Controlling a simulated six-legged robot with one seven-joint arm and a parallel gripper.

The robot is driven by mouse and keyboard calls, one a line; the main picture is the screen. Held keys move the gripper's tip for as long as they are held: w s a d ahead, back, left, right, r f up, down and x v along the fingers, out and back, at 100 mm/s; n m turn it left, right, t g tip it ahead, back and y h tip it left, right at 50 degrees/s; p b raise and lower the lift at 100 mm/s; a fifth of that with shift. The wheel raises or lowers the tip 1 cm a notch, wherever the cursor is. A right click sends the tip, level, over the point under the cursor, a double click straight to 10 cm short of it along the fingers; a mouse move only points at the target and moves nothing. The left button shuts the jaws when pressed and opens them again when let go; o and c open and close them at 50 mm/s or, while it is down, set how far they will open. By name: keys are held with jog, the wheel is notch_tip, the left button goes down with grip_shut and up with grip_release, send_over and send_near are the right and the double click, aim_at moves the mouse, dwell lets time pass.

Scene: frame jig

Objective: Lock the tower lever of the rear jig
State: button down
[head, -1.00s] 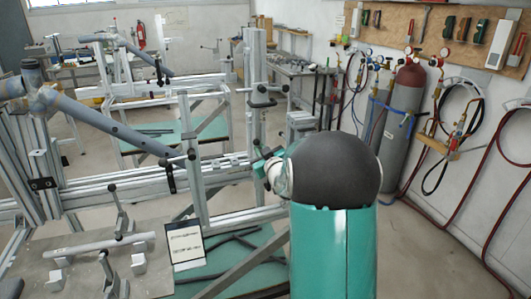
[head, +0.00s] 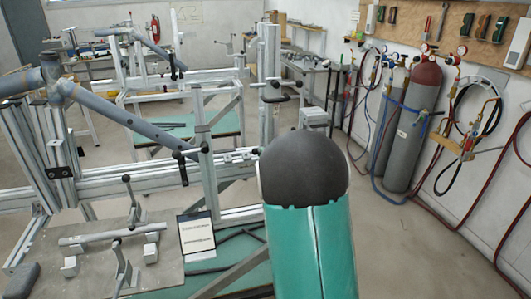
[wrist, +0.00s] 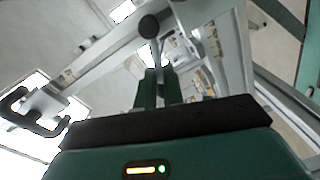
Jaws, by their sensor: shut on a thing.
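In the wrist view, my gripper (wrist: 158,88) has its two green fingers closed around the shaft of a lever (wrist: 158,57) with a black ball knob (wrist: 149,27). The knob sticks out beyond the fingertips. In the head view my gripper is hidden behind my arm's dark rounded joint and green link. A tall metal tower (head: 268,55) with black-knobbed handles (head: 276,84) rises just behind that joint. Which handle I hold cannot be told from the head view. Another jig (head: 177,77) stands farther back.
The front jig's rail (head: 125,180) carries a grey tube frame (head: 130,120) and a short post with a black-handled clamp (head: 182,160). A plate with toggle clamps (head: 150,275) and a clipboard (head: 197,235) sit at front left. Gas cylinders (head: 415,125) and hoses line the right wall. Floor at right is clear.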

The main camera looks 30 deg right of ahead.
jog(key=shift+a+f+n, duration=0.1)
jog(key=shift+f+n, duration=0.3)
jog(key=shift+n, duration=0.45)
jog(key=shift+a+f+n, duration=0.1)
jog(key=shift+f+n, duration=0.3)
jog(key=shift+n, duration=0.45)
jog(key=c, duration=1.5)
grip_release()
jog(key=v, duration=1.3)
jog(key=shift+s+a, duration=0.2)
jog(key=shift+s, duration=0.15)
